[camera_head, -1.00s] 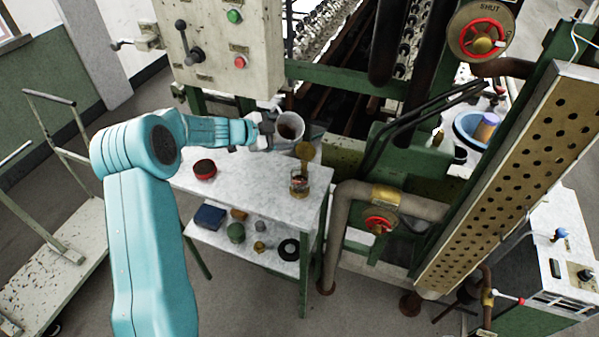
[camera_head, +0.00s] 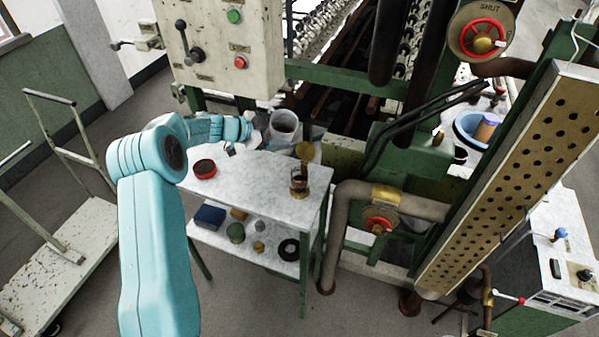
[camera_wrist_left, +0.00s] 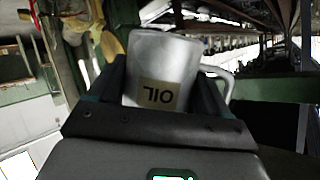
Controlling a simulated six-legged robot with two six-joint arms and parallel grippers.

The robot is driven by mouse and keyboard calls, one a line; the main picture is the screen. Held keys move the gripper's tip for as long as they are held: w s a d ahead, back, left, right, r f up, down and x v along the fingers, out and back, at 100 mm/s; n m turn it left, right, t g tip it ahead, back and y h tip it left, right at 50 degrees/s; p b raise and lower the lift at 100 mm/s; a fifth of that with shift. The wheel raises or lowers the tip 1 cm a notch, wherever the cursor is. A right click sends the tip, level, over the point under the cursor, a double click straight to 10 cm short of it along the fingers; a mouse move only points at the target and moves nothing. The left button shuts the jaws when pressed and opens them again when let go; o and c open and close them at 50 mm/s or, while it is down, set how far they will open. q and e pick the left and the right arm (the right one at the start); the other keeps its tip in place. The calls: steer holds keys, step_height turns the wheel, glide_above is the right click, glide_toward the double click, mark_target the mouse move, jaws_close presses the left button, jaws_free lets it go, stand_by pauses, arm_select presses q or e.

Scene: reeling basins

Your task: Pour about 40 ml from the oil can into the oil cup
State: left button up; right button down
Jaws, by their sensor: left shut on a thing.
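The oil can (camera_head: 285,133) is a grey metal can held above the back edge of the small table. Its open top faces up toward the head camera. My left gripper (camera_head: 262,130) is shut on it from the left. In the left wrist view the can (camera_wrist_left: 160,62) sits between the fingers, its OIL label upside down and its handle at the right. The oil cup (camera_head: 299,188), a small clear glass, stands on the tabletop below and right of the can, apart from it. Dark reddish-brown liquid shows in it. My right gripper is not in view.
A brass disc (camera_head: 305,151) shows just behind the cup. A red round tin (camera_head: 204,169) is on the left of the tabletop (camera_head: 255,182). The lower shelf holds several small items. A pipe with a red valve wheel (camera_head: 378,219) stands close on the right.

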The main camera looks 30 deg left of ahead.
arm_select(q)
steer(key=f+b, duration=0.1)
steer(key=f, duration=0.2)
steer(key=a+f+n+h+b, duration=0.1)
steer(key=f, duration=0.2)
steer(key=f+n+h+b, duration=0.1)
steer(key=f, duration=0.2)
steer(key=shift+w+a+f, duration=0.25)
steer(key=shift+w+a, duration=0.05)
steer(key=shift+w, duration=0.1)
steer(key=shift+f+n+g+b, duration=0.25)
steer(key=shift+n+g+b, duration=0.05)
steer(key=shift+b, duration=0.2)
steer(key=shift+r, duration=0.1)
